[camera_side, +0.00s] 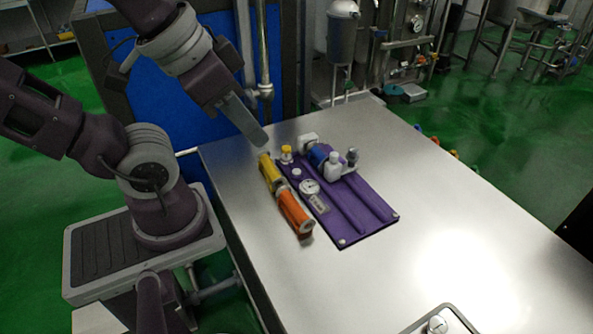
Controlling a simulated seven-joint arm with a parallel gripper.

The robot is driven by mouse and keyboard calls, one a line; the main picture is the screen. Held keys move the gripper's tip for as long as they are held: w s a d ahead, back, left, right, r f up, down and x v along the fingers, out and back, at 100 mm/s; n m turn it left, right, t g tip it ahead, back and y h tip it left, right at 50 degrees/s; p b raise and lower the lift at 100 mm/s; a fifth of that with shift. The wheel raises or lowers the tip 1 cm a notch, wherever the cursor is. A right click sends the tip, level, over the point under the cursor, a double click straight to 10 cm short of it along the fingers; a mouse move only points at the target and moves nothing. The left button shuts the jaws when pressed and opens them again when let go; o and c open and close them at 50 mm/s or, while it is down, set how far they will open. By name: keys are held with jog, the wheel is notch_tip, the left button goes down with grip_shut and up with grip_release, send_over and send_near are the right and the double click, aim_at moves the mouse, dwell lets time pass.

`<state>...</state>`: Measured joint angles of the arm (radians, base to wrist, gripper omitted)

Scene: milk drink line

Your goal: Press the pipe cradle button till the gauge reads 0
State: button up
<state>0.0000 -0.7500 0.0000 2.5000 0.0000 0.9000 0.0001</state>
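The pipe cradle is a purple board (364,228) with raised rails, lying on the steel table. A round white gauge (309,187) sits near its left edge; its needle and reading are too small to make out. A small white round piece (296,172), possibly the button, lies just behind the gauge. A yellow-topped fitting (286,153) stands at the back left corner. A blue pipe piece (319,156) and a white bottle-shaped part (333,165) are at the back. My gripper (262,140) points down above the back left corner, apart from the board. I cannot tell whether its fingers are apart.
A grey tray (440,324) with a white round part is at the front edge of view. The table (480,225) right of the board is clear.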

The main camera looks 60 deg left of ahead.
grip_shut()
dwell(1.4)
jog(key=w+a+f+m+t+y, duration=0.1)
jog(key=w+a+f+m+y, duration=0.15)
jog(key=w+a, duration=0.7)
jog(key=w+a+f+m+y, duration=0.15)
jog(key=w+a+f, duration=0.25)
jog(key=w+a, duration=0.6)
jog(key=w+a+f+m, duration=0.1)
jog(key=w+a+f, duration=0.4)
jog(key=a+f, duration=0.3)
notch_tip(320, 180, down, 15)
jog(key=s+a+m+t+h, duration=0.2)
jog(key=h, duration=0.1)
jog(key=shift+m+t, duration=0.3)
jog(key=shift+m, duration=0.1)
jog(key=shift+s, duration=0.1)
